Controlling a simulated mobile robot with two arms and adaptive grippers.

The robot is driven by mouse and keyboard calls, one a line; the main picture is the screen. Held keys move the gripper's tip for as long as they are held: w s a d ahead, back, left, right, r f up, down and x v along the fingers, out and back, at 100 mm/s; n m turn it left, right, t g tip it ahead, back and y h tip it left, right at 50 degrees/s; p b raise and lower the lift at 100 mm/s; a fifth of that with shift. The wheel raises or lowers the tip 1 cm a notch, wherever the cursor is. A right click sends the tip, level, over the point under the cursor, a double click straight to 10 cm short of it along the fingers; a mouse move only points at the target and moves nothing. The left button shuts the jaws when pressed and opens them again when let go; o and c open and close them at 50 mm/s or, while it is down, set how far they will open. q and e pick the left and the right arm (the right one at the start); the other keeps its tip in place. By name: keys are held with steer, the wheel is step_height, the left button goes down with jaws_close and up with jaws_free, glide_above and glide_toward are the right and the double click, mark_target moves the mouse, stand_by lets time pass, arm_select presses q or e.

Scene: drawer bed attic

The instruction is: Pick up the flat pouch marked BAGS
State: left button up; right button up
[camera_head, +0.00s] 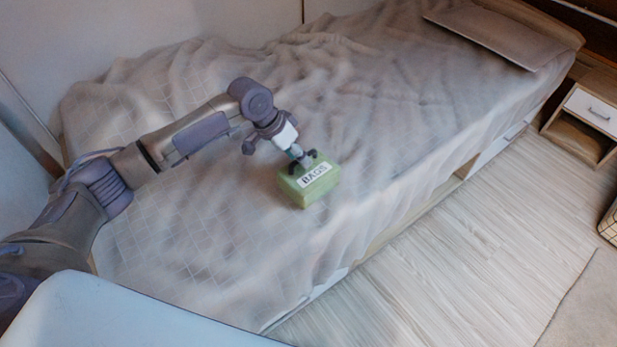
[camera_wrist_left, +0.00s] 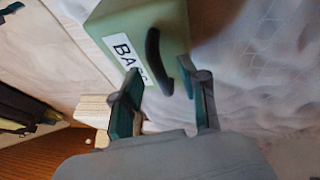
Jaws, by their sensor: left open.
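The pouch marked BAGS (camera_head: 308,187) is a pale green, box-like block with a white label, resting on the bed near its front side. My left gripper (camera_head: 303,161) is at its top, coming down from the upper left. In the left wrist view the pouch (camera_wrist_left: 135,30) fills the upper middle, with its label partly hidden behind a finger. A dark curved handle (camera_wrist_left: 155,60) stands out from it. My left gripper (camera_wrist_left: 162,82) is open, its fingertips on either side of the handle's line. I cannot tell whether they touch it. My right gripper is not in view.
The bed (camera_head: 190,245) has a rumpled grey cover, with free room around the pouch. A pillow or flat cushion (camera_head: 495,35) lies at the far end. A nightstand (camera_head: 590,110) stands at the right. The wooden floor (camera_head: 440,265) is clear beside the bed.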

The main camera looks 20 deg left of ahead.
arm_select(q)
steer(key=shift+c, duration=0.2)
jaws_close()
steer(key=shift+r, duration=0.1)
